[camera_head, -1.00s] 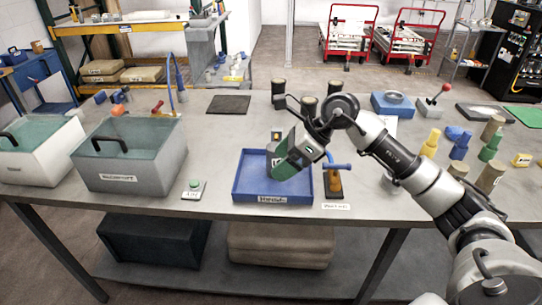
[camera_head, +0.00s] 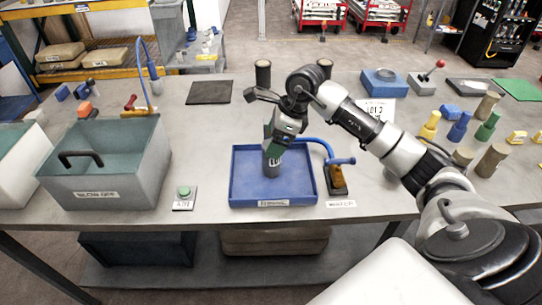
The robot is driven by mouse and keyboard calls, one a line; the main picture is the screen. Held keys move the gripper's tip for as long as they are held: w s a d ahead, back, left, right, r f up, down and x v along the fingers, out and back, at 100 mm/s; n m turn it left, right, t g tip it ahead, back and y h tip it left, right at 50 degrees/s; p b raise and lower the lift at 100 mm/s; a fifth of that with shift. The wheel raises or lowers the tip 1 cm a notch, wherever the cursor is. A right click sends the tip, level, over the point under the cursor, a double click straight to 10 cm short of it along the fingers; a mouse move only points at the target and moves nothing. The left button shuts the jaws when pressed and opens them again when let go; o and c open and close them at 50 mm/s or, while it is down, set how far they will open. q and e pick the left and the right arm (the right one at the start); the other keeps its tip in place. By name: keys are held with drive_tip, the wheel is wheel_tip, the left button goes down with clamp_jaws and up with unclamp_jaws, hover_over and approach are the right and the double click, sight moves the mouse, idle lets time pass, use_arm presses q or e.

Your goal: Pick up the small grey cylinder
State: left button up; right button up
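My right arm comes in from the right, and my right gripper (camera_head: 274,150) points down at the cylinder's top from above. Its green finger overlaps the cylinder's upper part in the picture. The far finger is hidden, so I cannot tell whether the gripper is touching, around or closed on the cylinder. My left gripper is not in view.
A blue-handled tool on a stand (camera_head: 336,178) is close to the tray's right side. Dark cylinders (camera_head: 263,74) stand behind. Coloured pegs (camera_head: 459,127) stand at right.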

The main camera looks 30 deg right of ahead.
drive_tip(key=p+x, duration=0.1)
drive_tip(key=x, duration=0.2)
drive_tip(key=shift+a+f, duration=0.2)
drive_tip(key=shift+f, duration=0.35)
drive_tip(key=shift+w+f, duration=0.1)
drive_tip(key=shift+c, duration=1.5)
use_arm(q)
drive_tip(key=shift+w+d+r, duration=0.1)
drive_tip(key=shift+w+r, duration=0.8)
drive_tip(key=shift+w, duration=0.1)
use_arm(e)
drive_tip(key=c, duration=1)
